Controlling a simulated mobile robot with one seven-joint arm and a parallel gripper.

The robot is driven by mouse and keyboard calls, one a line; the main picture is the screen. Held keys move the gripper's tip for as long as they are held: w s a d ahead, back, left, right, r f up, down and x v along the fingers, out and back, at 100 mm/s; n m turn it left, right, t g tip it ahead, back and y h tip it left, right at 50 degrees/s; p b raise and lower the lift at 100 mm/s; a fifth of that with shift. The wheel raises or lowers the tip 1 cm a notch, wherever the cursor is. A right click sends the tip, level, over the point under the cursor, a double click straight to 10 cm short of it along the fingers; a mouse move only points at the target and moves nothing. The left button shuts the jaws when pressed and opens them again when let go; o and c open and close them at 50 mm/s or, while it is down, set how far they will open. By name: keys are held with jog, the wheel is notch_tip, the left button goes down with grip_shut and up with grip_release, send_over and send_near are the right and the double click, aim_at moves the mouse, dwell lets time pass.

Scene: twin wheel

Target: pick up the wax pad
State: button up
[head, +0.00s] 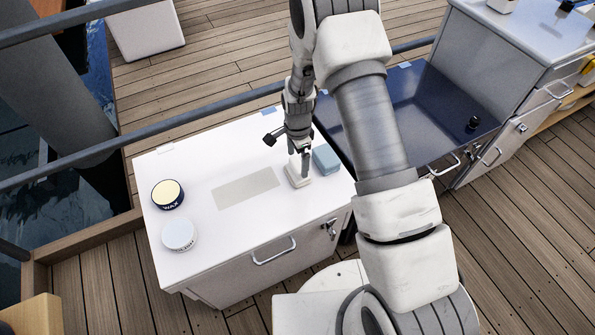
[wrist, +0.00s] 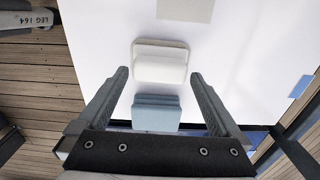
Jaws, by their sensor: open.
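A white pad (head: 298,180) with rounded edges lies on the white cabinet top (head: 205,160), directly below my gripper (head: 304,165). A light-blue block or stack of cloths (head: 326,158) lies just to its right. No label on either shows which is the wax pad. In the wrist view my gripper (wrist: 159,76) is open and empty. The white pad (wrist: 160,68) shows between and slightly beyond the fingertips, and the blue stack (wrist: 156,112) is nearer the gripper's base. I cannot tell how high the fingertips are above the pad.
A dark tin marked WAX (head: 168,194) and a pale tin (head: 180,235) stand at the cabinet's left. A flat grey rectangle (head: 245,187) lies mid-top. A rail (head: 180,130) runs behind. A dark-blue basin (head: 440,105) and another cabinet (head: 500,75) are at right.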

notch_tip(320, 180, down, 3)
jog(key=shift+r, duration=0.1)
jog(key=shift+c, duration=0.2)
jog(key=c, duration=1)
jog(key=shift+r, duration=0.5)
jog(key=r, duration=0.2)
jog(key=r+p, duration=0.1)
jog(key=r, duration=0.1)
jog(key=shift+s+d, duration=0.1)
jog(key=shift+d, duration=0.25)
jog(key=s+d+r, duration=0.1)
jog(key=d+r, duration=0.1)
jog(key=d, duration=0.1)
jog(key=s+d+r+p, duration=0.1)
jog(key=d+r, duration=0.1)
jog(key=d, duration=0.2)
jog(key=s+d+r, duration=0.1)
jog(key=d+r, duration=0.1)
jog(key=d, duration=0.1)
jog(key=shift+d, duration=0.3)
